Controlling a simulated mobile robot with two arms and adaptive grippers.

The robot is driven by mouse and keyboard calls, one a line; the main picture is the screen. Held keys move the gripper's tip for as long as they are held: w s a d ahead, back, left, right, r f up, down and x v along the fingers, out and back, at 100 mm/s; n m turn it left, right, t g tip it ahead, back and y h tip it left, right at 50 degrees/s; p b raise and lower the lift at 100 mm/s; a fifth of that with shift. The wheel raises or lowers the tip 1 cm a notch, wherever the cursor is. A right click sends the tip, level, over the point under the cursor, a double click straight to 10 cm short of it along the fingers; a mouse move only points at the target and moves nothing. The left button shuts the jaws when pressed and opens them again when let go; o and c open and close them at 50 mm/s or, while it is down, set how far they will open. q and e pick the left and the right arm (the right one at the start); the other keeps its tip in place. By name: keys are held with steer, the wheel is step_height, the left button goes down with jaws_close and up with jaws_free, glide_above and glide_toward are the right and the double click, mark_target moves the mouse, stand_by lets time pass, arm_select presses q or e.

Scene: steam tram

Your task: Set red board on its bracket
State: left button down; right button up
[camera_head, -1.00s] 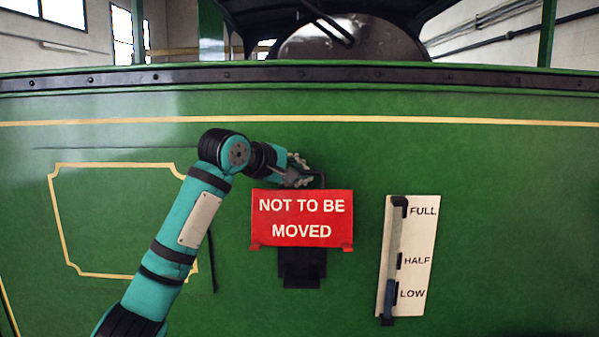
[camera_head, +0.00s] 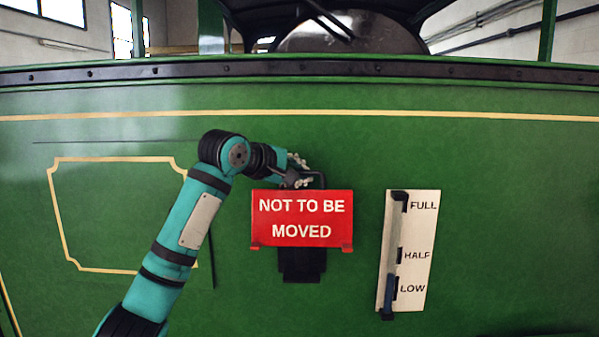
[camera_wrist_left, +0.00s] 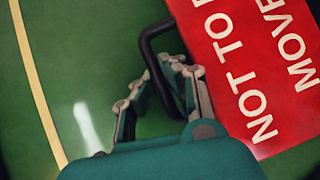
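The red board (camera_head: 301,232) reads "NOT TO BE MOVED" and hangs upright and level in front of the green tank side. Behind and below it shows the lower part of a dark bracket (camera_head: 301,268); the board hides the rest. Small tabs stick out at the board's lower corners. My left gripper (camera_head: 299,177) is at the board's top edge, by its black handle. In the left wrist view the fingers (camera_wrist_left: 168,72) are around the handle bar (camera_wrist_left: 156,62) and look closed on it. Whether the board rests on the bracket I cannot tell. My right gripper is out of view.
A white gauge plate (camera_head: 413,250) marked FULL, HALF and LOW, with a dark tube, stands to the right of the board. A dark riveted rim (camera_head: 450,74) runs along the top.

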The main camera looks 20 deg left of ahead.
mark_target(293, 195)
arm_select(q)
steer(key=shift+f+b, duration=0.95)
steer(key=shift+f, duration=1.1)
steer(key=shift+f+b, duration=0.45)
steer(key=shift+f, duration=0.1)
steer(key=c, duration=1.4)
jaws_free()
steer(key=shift+s, duration=0.1)
steer(key=v, duration=1.1)
steer(key=shift+s+a, duration=0.15)
steer(key=shift+s, duration=0.15)
